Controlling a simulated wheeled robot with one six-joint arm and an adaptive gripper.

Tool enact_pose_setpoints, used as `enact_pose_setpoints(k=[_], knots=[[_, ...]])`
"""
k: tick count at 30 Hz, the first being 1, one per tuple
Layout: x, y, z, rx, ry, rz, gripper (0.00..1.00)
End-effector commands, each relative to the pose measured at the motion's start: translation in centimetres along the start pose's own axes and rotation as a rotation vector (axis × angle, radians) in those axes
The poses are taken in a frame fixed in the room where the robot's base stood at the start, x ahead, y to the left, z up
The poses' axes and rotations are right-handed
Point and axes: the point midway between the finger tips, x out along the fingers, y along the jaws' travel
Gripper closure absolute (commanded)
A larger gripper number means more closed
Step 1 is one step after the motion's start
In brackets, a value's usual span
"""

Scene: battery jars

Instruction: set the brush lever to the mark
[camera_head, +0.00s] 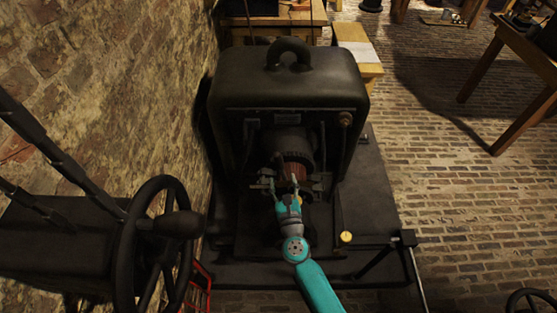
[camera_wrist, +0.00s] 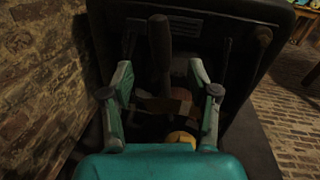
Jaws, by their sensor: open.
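The dark machine (camera_head: 290,92) with a rounded hood stands in the middle of the head view. Its open front shows a copper-coloured drum (camera_head: 292,170). In the wrist view, an upright dark handle (camera_wrist: 160,45), which looks like the brush lever, rises above a brownish crosspiece (camera_wrist: 165,104). My gripper (camera_head: 285,182) is in front of the drum. In the wrist view, my gripper (camera_wrist: 161,82) has its two fingers wide apart, one on each side of the handle's line, with nothing held between them. I cannot tell whether they touch anything. I cannot make out the mark.
A dark handwheel (camera_head: 150,245) stands at the left front, beside the rough brick wall (camera_head: 140,80). A yellow-topped knob (camera_head: 346,236) and a dark rail (camera_head: 365,245) are at the right front. Brick floor (camera_head: 450,200) lies clear to the right, below a wooden table (camera_head: 530,60).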

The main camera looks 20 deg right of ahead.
Motion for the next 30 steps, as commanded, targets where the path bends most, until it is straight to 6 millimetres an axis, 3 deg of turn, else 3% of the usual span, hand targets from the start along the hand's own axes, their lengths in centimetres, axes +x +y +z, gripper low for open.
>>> enact_pose_setpoints(k=[9, 15, 21, 30], knots=[[5.4, -0.1, 0.0, -0.003, -0.001, -0.001, 0.40], [8.0, -0.1, 0.0, -0.005, 0.000, 0.000, 0.40], [9.2, 0.0, 0.0, -0.004, 0.001, 0.000, 0.40], [9.4, 0.0, 0.0, -0.005, 0.000, 0.000, 0.40]])
